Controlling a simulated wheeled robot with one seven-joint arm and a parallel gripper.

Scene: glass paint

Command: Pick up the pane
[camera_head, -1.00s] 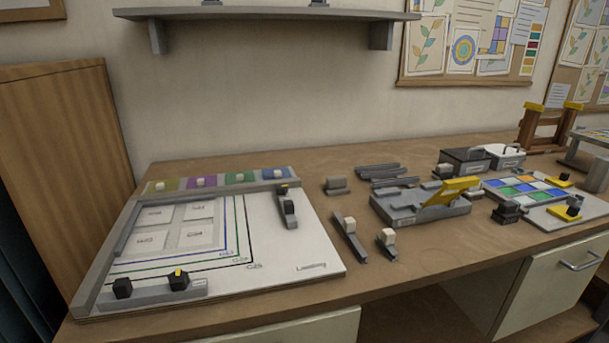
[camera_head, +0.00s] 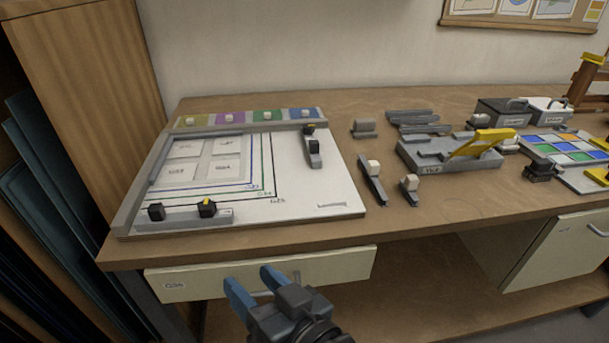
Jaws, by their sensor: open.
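My gripper (camera_head: 255,287) is at the bottom of the view with its two blue fingers apart and nothing between them. It is in front of the bench's left drawer, below the bench top. Several coloured panes with pale knobs lie in a row along the back of the white layout board: yellow-green (camera_head: 190,121), purple (camera_head: 229,117), green (camera_head: 267,114) and blue (camera_head: 305,113). Large dark glass-like sheets (camera_head: 50,190) stand at the far left, partly cut off. I cannot tell which pane the task means. My gripper is apart from them all.
The layout board (camera_head: 345,195) has grey rails and black-knobbed blocks. A grey fixture with a yellow lever (camera_head: 480,143), knobbed tools (camera_head: 371,180) and a coloured glass panel (camera_head: 565,150) stand to the right. The drawer (camera_head: 190,280) is shut. The bench's front strip is bare.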

